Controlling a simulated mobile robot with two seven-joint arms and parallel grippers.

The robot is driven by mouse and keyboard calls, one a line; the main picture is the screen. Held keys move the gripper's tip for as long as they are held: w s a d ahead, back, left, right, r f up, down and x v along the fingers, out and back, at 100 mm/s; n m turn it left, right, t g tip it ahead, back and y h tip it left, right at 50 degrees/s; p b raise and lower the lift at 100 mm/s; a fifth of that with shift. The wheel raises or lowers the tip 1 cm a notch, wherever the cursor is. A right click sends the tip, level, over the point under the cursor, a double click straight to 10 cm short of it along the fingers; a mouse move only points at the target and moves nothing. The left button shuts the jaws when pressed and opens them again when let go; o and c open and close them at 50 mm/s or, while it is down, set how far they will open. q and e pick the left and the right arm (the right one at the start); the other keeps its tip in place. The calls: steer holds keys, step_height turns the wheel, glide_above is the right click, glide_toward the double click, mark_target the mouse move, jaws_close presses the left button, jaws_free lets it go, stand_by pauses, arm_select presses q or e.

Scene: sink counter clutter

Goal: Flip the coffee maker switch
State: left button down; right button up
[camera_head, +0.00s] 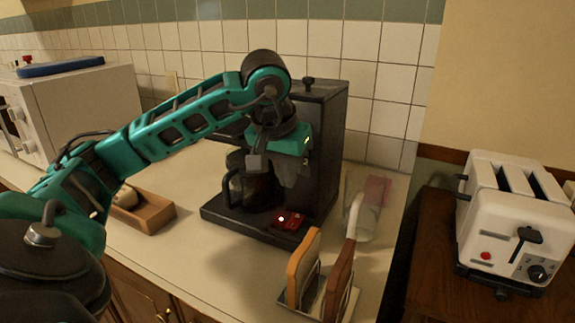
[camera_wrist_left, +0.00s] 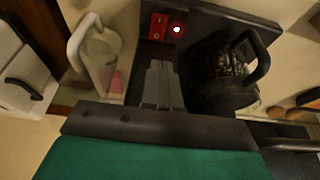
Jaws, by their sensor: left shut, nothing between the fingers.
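The black coffee maker (camera_head: 320,135) stands on the counter against the tiled wall, its glass carafe (camera_head: 255,190) on the base. Its red switch panel (camera_head: 290,222) with a bright white spot sits at the base's front right. In the left wrist view the red switch (camera_wrist_left: 160,27) lies just beyond the fingertips, and the carafe (camera_wrist_left: 225,75) is to their right. Contact with the switch does not show. My right gripper is out of view.
A rack with bread slices (camera_head: 303,265) stands close in front of the switch. A clear container with a pink item (camera_head: 368,210) is to the right. A white toaster (camera_head: 515,220) stands farther right. A wooden tray (camera_head: 152,212) and white oven (camera_head: 85,105) are left.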

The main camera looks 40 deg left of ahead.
mark_target(295, 216)
arm_select(q)
steer(key=x, duration=0.8)
steer(key=shift+s+d, duration=0.1)
steer(key=shift+s, duration=0.2)
steer(key=shift+w+f, duration=0.1)
steer(key=shift+f, duration=0.5)
